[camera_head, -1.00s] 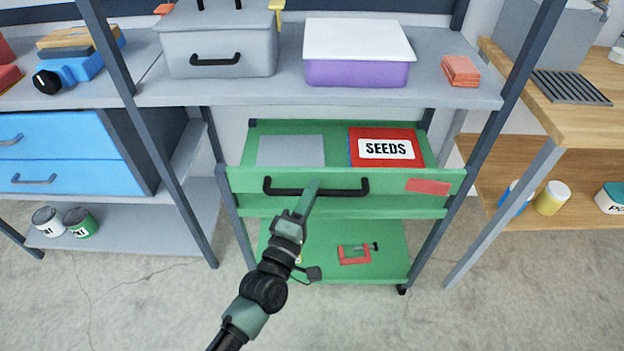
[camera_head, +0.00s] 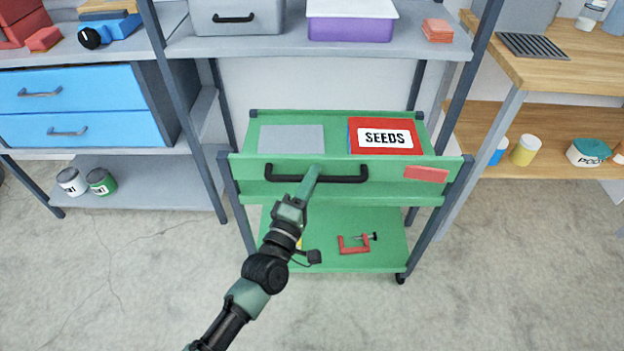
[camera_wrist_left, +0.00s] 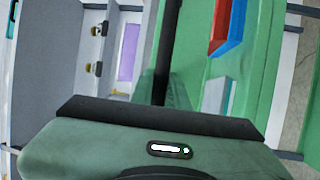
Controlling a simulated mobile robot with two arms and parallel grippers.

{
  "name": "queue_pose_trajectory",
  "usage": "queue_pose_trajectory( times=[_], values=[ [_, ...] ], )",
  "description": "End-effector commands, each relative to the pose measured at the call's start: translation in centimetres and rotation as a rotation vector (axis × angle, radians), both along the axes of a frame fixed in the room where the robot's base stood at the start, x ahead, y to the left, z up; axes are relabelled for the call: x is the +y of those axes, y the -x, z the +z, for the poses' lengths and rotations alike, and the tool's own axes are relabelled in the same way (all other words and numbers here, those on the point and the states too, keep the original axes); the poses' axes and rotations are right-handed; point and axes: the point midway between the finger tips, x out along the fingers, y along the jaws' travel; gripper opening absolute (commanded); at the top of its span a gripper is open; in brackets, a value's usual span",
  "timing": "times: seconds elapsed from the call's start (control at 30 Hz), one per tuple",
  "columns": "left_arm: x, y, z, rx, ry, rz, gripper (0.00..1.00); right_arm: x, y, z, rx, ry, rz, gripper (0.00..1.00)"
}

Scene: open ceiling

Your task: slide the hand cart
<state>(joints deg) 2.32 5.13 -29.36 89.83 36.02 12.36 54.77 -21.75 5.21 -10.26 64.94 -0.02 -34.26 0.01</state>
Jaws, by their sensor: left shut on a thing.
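The hand cart (camera_head: 390,193) is green with dark legs, an upper tray and a lower shelf. It stands upright on the floor in front of the grey shelving. Its black bar handle (camera_head: 345,180) runs across the front panel; the bar also shows in the left wrist view (camera_wrist_left: 165,45). My left gripper (camera_head: 312,172) is shut on the handle, left of its middle; its green body fills the bottom of the left wrist view. A red SEEDS box (camera_head: 385,150) and a flat grey item (camera_head: 290,140) lie in the upper tray. My right gripper is out of view.
The grey shelving (camera_head: 330,52) stands behind the cart, its posts at both sides. A blue drawer unit (camera_head: 75,110) is at left, a wooden workbench (camera_head: 560,65) at right. A red clamp (camera_head: 355,245) lies on the cart's lower shelf. The near concrete floor is clear.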

Motion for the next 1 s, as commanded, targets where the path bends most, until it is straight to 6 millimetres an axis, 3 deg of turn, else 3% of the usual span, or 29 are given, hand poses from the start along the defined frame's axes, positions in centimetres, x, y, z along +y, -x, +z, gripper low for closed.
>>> queue_pose_trajectory(
  times=[0.33,0.37,0.43,0.77,1.0],
  values=[
    [0.0,0.0,-0.1,0.002,-0.001,-0.001,0.0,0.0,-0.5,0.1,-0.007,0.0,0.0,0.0],
    [0.0,0.0,-0.1,0.002,-0.001,-0.001,0.19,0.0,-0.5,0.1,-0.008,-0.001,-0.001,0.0],
    [0.0,0.0,-0.1,0.002,-0.001,-0.001,0.38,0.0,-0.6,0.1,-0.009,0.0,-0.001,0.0],
    [0.0,0.1,0.0,0.0,0.0,0.0,0.38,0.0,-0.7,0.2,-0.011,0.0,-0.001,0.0],
    [1.3,3.0,-0.7,0.003,-0.001,-0.001,0.38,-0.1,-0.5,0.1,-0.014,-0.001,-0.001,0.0]
  ],
)
